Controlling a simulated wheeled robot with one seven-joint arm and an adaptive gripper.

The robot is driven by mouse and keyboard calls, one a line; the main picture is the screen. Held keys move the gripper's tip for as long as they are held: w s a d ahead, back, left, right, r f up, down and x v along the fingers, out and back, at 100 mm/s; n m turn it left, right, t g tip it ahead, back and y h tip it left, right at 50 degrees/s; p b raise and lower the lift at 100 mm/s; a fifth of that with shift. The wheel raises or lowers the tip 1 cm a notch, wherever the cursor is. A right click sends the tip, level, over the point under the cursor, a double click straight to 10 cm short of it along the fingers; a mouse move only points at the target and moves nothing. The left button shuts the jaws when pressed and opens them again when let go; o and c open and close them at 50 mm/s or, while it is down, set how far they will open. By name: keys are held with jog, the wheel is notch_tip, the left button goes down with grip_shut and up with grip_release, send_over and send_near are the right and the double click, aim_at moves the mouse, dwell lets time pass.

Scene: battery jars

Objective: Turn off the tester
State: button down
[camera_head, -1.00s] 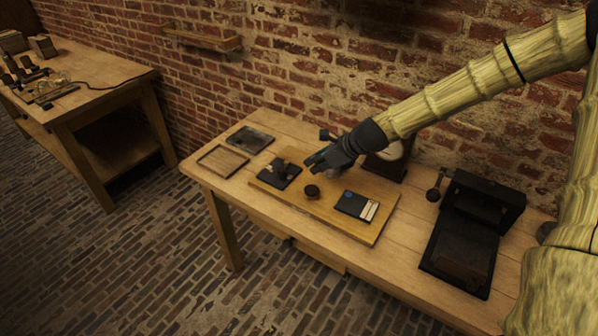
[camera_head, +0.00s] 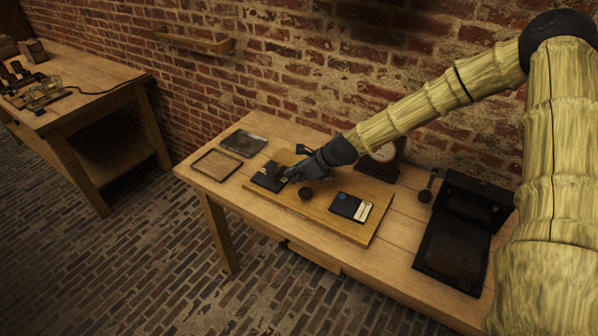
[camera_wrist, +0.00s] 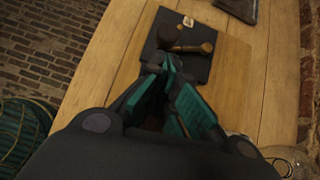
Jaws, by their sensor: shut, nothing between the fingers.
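A wooden board (camera_head: 285,203) on the workbench carries a black plate (camera_head: 266,178), a dark round knob (camera_head: 306,193) and a dark panel (camera_head: 350,207) with a blue dot and pale strips. Which of these is the tester I cannot tell for certain. The wrist view shows the black plate (camera_wrist: 205,68) with a lever (camera_wrist: 195,47) lying across it, dark and rounded at the left, brown at the right. My gripper (camera_head: 291,174) is shut and empty, at the plate's right side. In the wrist view its fingertips (camera_wrist: 171,64) are just short of the lever; contact is unclear.
A wooden-framed tray (camera_head: 216,166) and a dark tray (camera_head: 243,143) lie left of the board. A clock (camera_head: 384,161) stands behind it, under my arm. A black box device (camera_head: 462,230) stands at the right. Bare bench top lies along the front.

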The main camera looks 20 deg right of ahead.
jog(key=shift+x, duration=1.3)
jog(key=shift+a, duration=0.2)
jog(key=shift+a+m, duration=0.15)
jog(key=shift+m, duration=0.15)
